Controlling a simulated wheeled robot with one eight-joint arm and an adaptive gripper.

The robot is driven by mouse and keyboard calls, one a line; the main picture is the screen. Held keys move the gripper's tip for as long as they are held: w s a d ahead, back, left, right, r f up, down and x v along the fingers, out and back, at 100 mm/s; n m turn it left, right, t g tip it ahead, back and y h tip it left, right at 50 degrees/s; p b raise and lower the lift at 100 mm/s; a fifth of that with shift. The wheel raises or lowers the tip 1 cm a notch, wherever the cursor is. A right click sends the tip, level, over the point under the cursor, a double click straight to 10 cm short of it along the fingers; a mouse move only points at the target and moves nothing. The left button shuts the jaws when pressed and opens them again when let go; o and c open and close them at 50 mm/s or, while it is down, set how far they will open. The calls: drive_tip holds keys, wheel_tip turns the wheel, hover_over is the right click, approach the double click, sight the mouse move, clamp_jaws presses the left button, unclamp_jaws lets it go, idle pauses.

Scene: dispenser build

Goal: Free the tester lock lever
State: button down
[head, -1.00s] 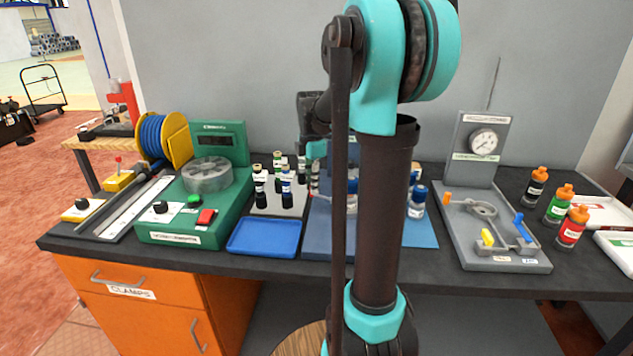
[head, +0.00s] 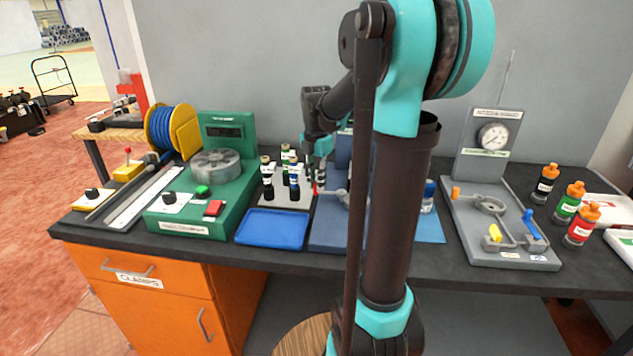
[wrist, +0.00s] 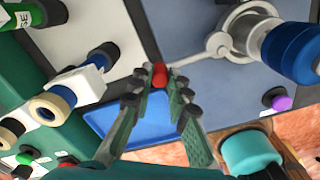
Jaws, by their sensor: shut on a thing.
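My gripper (wrist: 158,88) is shut on a red ball knob (wrist: 159,75) at the end of a thin metal lever (wrist: 197,61) in the wrist view. The lever runs to a round metal collar (wrist: 238,32) on a blue-grey base, beside a bottle with a dark blue cap (wrist: 295,52). In the head view my gripper (head: 318,160) points down over the blue-grey station (head: 327,232) in the middle of the table. The red knob (head: 315,188) shows just under the fingers. My arm hides much of this station.
To the left stand several small bottles on a grey plate (head: 300,203), a blue tray (head: 271,230) and a green machine (head: 190,215). To the right is a grey gauge fixture (head: 470,240) with a yellow and a blue handle, then several orange-capped bottles (head: 567,205).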

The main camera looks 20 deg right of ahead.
drive_tip(key=c, duration=1.4)
unclamp_jaws()
drive_tip(key=shift+c, duration=0.2)
wheel_tip(320, 180, up, 12)
drive_tip(key=shift+s, duration=0.15)
